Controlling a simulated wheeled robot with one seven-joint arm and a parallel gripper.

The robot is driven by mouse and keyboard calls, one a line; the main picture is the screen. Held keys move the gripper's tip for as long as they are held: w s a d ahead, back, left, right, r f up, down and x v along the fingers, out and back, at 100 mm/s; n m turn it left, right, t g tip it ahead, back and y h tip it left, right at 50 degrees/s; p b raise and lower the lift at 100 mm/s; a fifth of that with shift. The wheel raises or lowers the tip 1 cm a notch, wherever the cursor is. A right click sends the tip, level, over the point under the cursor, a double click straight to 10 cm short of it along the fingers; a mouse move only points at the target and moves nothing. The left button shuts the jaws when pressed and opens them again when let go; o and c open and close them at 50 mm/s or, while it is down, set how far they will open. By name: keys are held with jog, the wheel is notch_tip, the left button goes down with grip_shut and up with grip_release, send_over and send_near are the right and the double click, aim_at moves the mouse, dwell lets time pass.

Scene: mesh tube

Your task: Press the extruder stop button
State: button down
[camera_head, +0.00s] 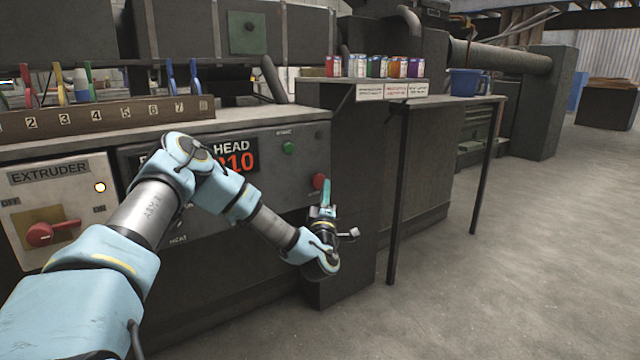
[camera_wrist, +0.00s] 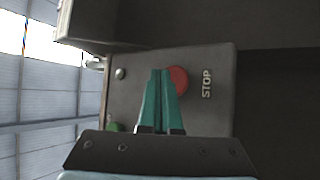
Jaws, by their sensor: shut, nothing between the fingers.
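The red stop button (camera_head: 319,181) is on the right end of the dark control panel (camera_head: 262,190). In the wrist view the red button (camera_wrist: 179,79) sits beside the word STOP and is partly covered by my fingers. My gripper (camera_head: 326,184) is shut and empty, with its teal fingers pointing up at the button's right edge in the head view.
A green button (camera_head: 288,147) is above and left of the red one. A white extruder switch box (camera_head: 60,210) with a red knob is at left. A small table (camera_head: 440,101) with a blue bucket (camera_head: 468,82) stands to the right. The floor at right is clear.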

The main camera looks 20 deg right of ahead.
jog(key=shift+s+d, duration=0.25)
jog(key=shift+s, duration=0.95)
jog(key=shift+s+d, duration=0.2)
jog(key=shift+s, duration=0.95)
jog(key=a+f+m+g+y, duration=0.25)
jog(key=a+m+g, duration=0.35)
jog(key=a, duration=0.5)
jog(key=a+f+m+g+y, duration=0.25)
jog(key=a+m+g, duration=0.45)
jog(key=a, duration=0.4)
jog(key=s+a+r+n+g+y, duration=0.2)
jog(key=s+a+g+y, duration=0.1)
jog(key=s+a, duration=0.7)
jog(key=s+a+r+n+g+y, duration=0.1)
jog(key=s+a+r+g+y, duration=0.15)
jog(key=s+a, duration=0.75)
notch_tip(320, 180, up, 30)
jog(key=w+a+p, duration=0.2)
jog(key=p, duration=2.9)
jog(key=shift+w+r, duration=0.15)
jog(key=shift+w, duration=0.2)
